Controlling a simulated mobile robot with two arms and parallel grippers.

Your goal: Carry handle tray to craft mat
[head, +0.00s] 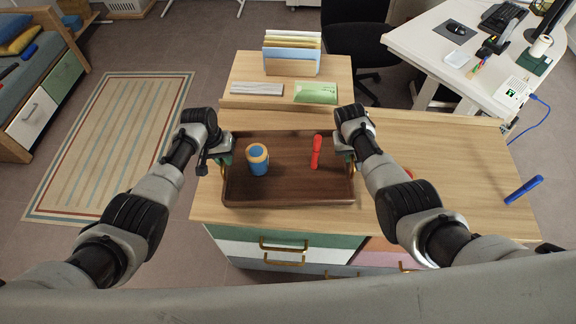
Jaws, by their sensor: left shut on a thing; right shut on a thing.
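The handle tray (290,197) is dark brown wood with brass-coloured handles at its left and right ends. It is over the wooden cabinet top, and I cannot tell whether it touches the surface. A blue cup-like thing with an orange-tan rim (257,160) and a red tool-like thing (316,152) are in it. My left gripper (225,160) is shut on the tray's left handle. My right gripper (345,156) is shut on its right handle. The grippers partly hide the handles. I cannot make out a craft mat with certainty.
The cabinet top (455,170) is mostly clear at right, with a blue marker-like thing (523,190) and a red thing partly hidden by my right arm. A white desk (430,45) and dark chair are beyond.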

